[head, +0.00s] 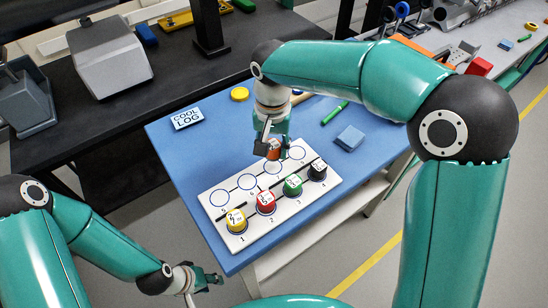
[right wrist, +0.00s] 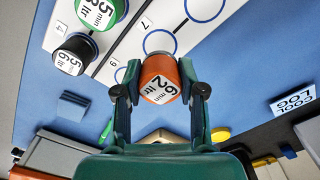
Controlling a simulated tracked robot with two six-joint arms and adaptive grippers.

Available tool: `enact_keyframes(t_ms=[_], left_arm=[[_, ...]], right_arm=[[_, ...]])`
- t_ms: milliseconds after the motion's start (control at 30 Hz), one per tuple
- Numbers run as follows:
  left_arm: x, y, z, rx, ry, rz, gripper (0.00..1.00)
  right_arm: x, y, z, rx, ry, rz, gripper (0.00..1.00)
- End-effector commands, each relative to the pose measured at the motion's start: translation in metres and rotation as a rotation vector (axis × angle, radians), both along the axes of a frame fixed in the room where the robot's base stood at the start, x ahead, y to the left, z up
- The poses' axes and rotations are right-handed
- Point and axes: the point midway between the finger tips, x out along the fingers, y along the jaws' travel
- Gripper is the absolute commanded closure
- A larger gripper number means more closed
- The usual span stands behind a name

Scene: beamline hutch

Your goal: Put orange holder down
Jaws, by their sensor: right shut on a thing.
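The orange holder (head: 273,152) has a white label and is between the fingers of my right gripper (head: 271,142). Empty blue-ringed places line the board's far row. A yellow holder (head: 236,220), red holder (head: 266,201), green holder (head: 293,185) and black holder (head: 318,169) stand in the near row. My left gripper (head: 205,279) is low at left, off the table, its opening unclear.
The blue table (head: 185,150) carries a COOL LOG card (head: 187,118), a yellow disc (head: 239,94), a green pen (head: 335,112) and a blue block (head: 350,138). A dark bench (head: 100,130) with equipment stands behind. The blue surface left of the board is clear.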

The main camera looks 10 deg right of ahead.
Motion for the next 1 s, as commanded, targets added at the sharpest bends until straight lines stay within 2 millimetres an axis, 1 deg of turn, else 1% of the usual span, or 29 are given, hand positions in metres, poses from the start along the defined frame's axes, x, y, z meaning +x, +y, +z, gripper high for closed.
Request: enact_keyframes(t_ms=[133,300,400,667,767,800,867,900,933,1000], left_arm=[[0.0,0.0,0.0,0.0,0.0,0.0,0.6],[0.0,0.0,0.0,0.0,0.0,0.0,0.6],[0.0,0.0,0.0,0.0,0.0,0.0,0.6],[0.0,0.0,0.0,0.0,0.0,0.0,0.6],[0.0,0.0,-0.003,0.0,0.0,0.0,0.6],[0.0,0.0,-0.001,0.0,0.0,0.0,0.6],[0.0,0.0,-0.001,0.0,0.0,0.0,0.6],[0.0,0.0,-0.001,0.0,0.0,0.0,0.6],[0.0,0.0,-0.001,0.0,0.0,0.0,0.6],[0.0,0.0,-0.001,0.0,0.0,0.0,0.6]], right_arm=[[0.0,0.0,-0.011,-0.001,0.003,0.0,0.97],[0.0,0.0,-0.035,-0.002,0.003,0.002,0.97],[0.0,0.0,-0.044,-0.001,0.001,0.002,0.97],[0.0,0.001,-0.045,0.001,-0.001,0.002,0.97],[0.0,0.001,-0.048,0.001,-0.001,0.002,0.97],[0.0,0.001,-0.047,0.001,-0.001,0.002,0.54],[0.0,0.001,-0.047,0.0,0.0,0.002,0.44],[0.0,0.001,-0.047,0.0,0.0,0.002,0.37],[0.0,0.001,-0.047,0.0,0.0,0.002,0.36],[0.0,0.001,-0.047,0.0,0.0,0.002,0.36]])
